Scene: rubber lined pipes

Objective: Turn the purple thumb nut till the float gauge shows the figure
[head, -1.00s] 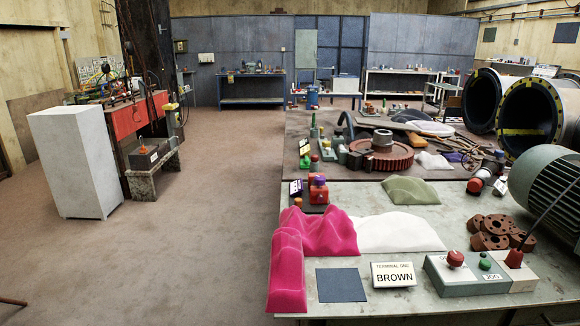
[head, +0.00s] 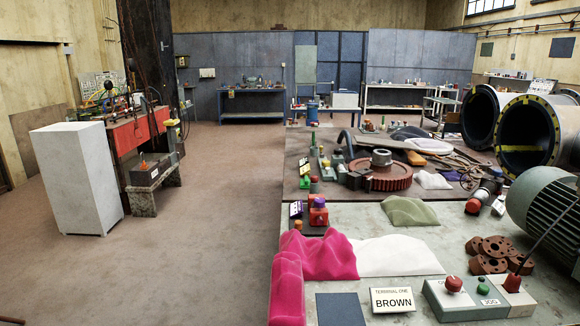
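On the near bench a small red block (head: 318,216) carries a small purple cap (head: 319,196), which looks like the purple thumb nut, though it is too small to be certain. Beside it on the left stands a small dark plate with a purple and white mark (head: 296,210); its figure is too small to read. I cannot make out a float gauge for certain. Neither of my grippers is in view.
The floor (head: 200,240) left of the bench is clear.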

